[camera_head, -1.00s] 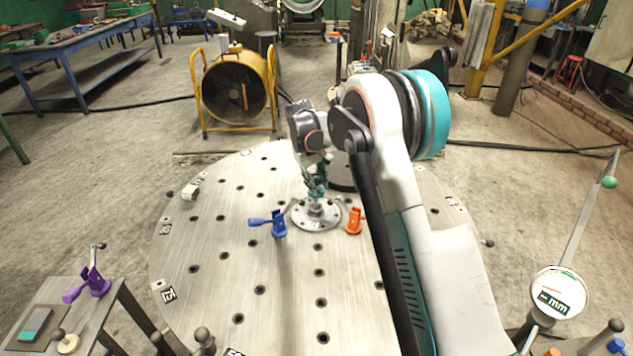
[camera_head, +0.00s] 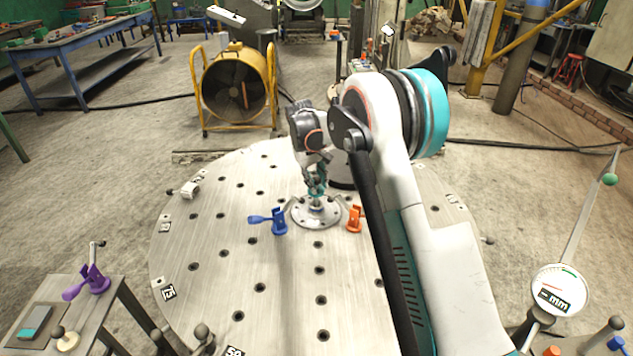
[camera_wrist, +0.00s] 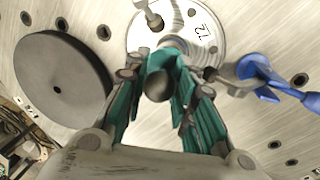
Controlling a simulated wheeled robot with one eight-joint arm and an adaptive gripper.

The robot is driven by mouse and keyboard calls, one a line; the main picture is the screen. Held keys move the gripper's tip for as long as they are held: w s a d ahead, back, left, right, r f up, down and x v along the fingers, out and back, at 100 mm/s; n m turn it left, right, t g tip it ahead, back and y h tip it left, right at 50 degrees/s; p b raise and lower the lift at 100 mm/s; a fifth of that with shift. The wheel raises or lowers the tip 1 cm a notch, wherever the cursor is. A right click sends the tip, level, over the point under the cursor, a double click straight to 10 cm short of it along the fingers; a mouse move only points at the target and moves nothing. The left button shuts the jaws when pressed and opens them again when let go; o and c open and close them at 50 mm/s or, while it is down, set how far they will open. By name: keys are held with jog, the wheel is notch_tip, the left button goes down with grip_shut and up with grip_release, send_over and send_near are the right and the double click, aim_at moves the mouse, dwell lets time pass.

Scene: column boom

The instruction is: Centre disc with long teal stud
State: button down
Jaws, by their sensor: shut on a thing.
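A flat silver disc (camera_head: 300,218) with bolt holes and a raised middle lies on the round steel table (camera_head: 215,285). My gripper (camera_head: 317,186) stands over the disc's middle. In the wrist view, my gripper's teal fingers (camera_wrist: 160,88) are shut around a short grey round piece at the disc's middle. Whether that piece is part of the disc is hidden by the fingers. The disc also shows in the wrist view (camera_wrist: 200,22), marked 12. I cannot pick out a long teal stud with certainty.
A blue clamp (camera_head: 279,222) stands left of the disc, an orange one (camera_head: 354,219) right. A purple clamp (camera_head: 94,280) stands on a side table at left. A dial gauge (camera_head: 560,291) stands at right. The table's front is clear.

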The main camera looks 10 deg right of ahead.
jog(key=shift+f+b, duration=1.2)
jog(key=shift+f, duration=1.1)
dwell(1.7)
jog(key=shift+s+a, duration=0.25)
jog(key=shift+s, duration=0.1)
dwell(2.1)
jog(key=shift+w+f, duration=0.1)
jog(key=shift+f, duration=0.4)
dwell(0.9)
